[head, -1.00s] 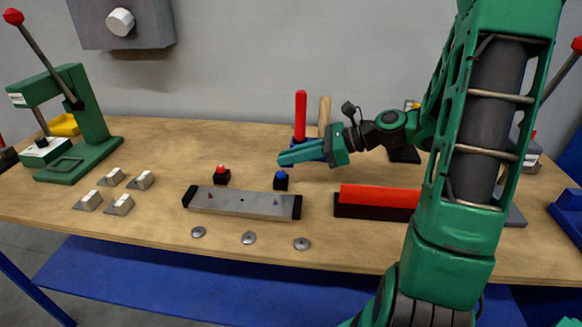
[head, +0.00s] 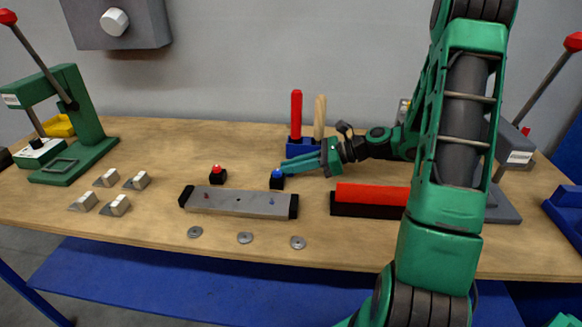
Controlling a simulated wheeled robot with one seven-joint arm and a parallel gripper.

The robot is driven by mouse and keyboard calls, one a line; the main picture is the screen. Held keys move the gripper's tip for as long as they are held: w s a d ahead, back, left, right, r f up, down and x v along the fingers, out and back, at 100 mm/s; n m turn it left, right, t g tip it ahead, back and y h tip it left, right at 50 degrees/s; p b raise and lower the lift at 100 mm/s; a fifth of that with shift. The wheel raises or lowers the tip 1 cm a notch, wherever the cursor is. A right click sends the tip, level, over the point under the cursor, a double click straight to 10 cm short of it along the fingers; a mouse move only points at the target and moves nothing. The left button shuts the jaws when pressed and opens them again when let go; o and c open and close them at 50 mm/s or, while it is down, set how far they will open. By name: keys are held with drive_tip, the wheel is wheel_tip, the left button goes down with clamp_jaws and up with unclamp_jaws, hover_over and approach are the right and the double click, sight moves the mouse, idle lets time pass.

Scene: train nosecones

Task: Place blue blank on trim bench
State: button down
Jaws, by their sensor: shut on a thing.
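The blue blank (head: 278,174) is a small blue piece on a black block, on the wooden table right of centre. My gripper (head: 284,168) reaches in from the right, with its green fingers shut on the blue piece. The fingers hide part of it, and I cannot tell whether it is clear of its black block. The likely trim bench is the grey plate with black ends (head: 238,202), in front of the blue blank. It carries a small red pin and a small blue pin.
A red piece on a black block (head: 217,175) stands to the left. Several grey blocks (head: 117,205) and grey discs (head: 245,238) lie on the table (head: 155,245). A red bar (head: 368,194) lies to the right. A blue holder with red and wooden handles (head: 296,146) stands behind my gripper.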

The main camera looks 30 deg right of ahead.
drive_tip(key=c, duration=2)
unclamp_jaws()
drive_tip(key=shift+c, duration=0.2)
drive_tip(key=v, duration=1.2)
